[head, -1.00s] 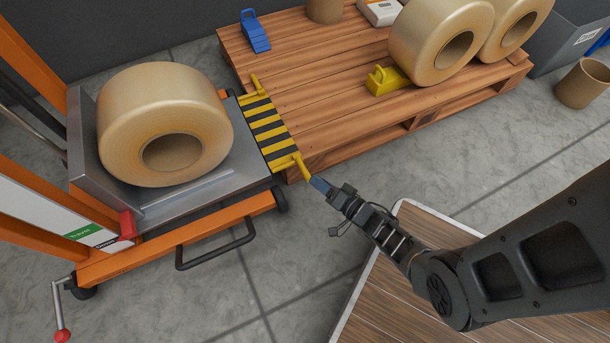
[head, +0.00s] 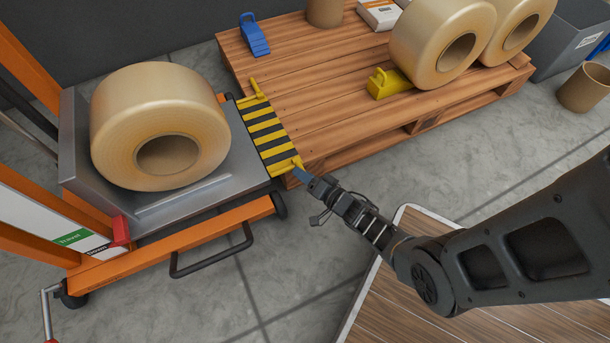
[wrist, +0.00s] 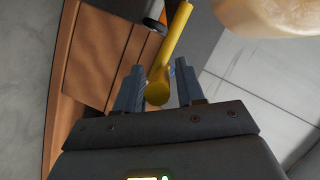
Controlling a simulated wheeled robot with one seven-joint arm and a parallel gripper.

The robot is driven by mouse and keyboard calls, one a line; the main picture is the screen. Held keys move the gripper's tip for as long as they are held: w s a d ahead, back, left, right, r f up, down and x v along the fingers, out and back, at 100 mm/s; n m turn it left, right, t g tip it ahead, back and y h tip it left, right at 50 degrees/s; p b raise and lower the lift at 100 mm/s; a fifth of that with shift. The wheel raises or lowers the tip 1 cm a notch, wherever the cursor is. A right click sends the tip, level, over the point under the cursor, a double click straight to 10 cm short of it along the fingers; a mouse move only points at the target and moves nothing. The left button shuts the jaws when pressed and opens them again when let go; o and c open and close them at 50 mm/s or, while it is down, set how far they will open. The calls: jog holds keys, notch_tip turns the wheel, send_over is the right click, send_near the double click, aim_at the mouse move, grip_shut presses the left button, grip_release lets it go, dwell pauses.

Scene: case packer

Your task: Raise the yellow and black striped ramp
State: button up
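The yellow and black striped ramp (head: 266,134) lies flat in the head view, bridging the edge of the grey lift platform (head: 205,195) and the wooden pallet (head: 330,110). It has a yellow handle at its far end (head: 255,89) and another at its near end (head: 296,163). My gripper (head: 301,174) is at the near handle. In the wrist view, the yellow handle bar (wrist: 166,68) reaches between my two fingers (wrist: 160,88). The fingers stand apart with a narrow gap beside the bar, so the gripper looks open around it.
A large tan roll (head: 160,125) rests on the lift platform. Two more rolls, a yellow chock (head: 388,84) and a blue chock (head: 254,36) are on the pallet. The orange lift frame (head: 180,248) stands at left.

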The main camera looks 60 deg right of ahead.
grip_shut()
dwell(0.4)
